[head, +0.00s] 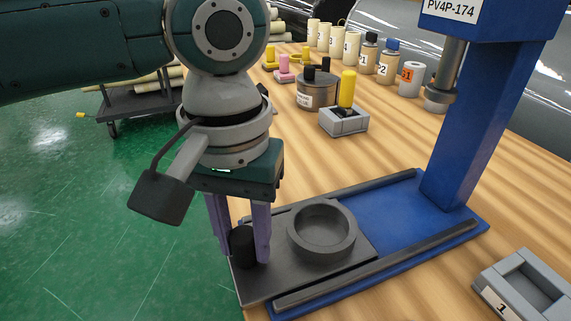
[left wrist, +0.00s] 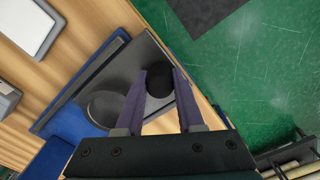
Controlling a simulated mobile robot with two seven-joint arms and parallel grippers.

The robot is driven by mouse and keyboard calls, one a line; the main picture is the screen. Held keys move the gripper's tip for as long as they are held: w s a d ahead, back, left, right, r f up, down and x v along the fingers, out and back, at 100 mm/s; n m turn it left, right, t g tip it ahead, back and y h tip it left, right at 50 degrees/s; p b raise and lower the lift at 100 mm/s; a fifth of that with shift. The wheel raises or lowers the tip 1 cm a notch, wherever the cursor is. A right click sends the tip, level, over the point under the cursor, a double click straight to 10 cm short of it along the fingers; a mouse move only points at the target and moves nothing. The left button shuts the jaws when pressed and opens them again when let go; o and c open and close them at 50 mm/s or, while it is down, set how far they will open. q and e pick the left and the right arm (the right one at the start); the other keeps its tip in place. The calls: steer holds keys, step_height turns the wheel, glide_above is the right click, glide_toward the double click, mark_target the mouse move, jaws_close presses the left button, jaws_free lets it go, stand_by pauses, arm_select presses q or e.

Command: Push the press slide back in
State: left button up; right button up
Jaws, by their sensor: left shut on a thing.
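The press slide (head: 290,278) is a dark grey plate with a round ring seat (head: 321,229). It sits between two dark rails on the blue press base (head: 408,218) and sticks out past the base at the near left end. A black knob (head: 241,246) stands on its outer end. My left gripper (head: 240,256) points down with its purple fingers around the knob and is shut on it. In the left wrist view the knob (left wrist: 159,82) shows between the fingertips, and the slide (left wrist: 120,75) lies to its left. The ring seat looks empty. My right gripper is not in view.
The blue press column (head: 462,130) and its ram (head: 442,88) stand at the right. A grey fixture (head: 525,288) marked 1 lies at the front right. Bottles, a dark pot (head: 317,92) and a yellow-handled block (head: 345,118) stand farther back. Green floor lies left.

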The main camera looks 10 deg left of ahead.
arm_select(q)
jaws_close()
stand_by(0.8)
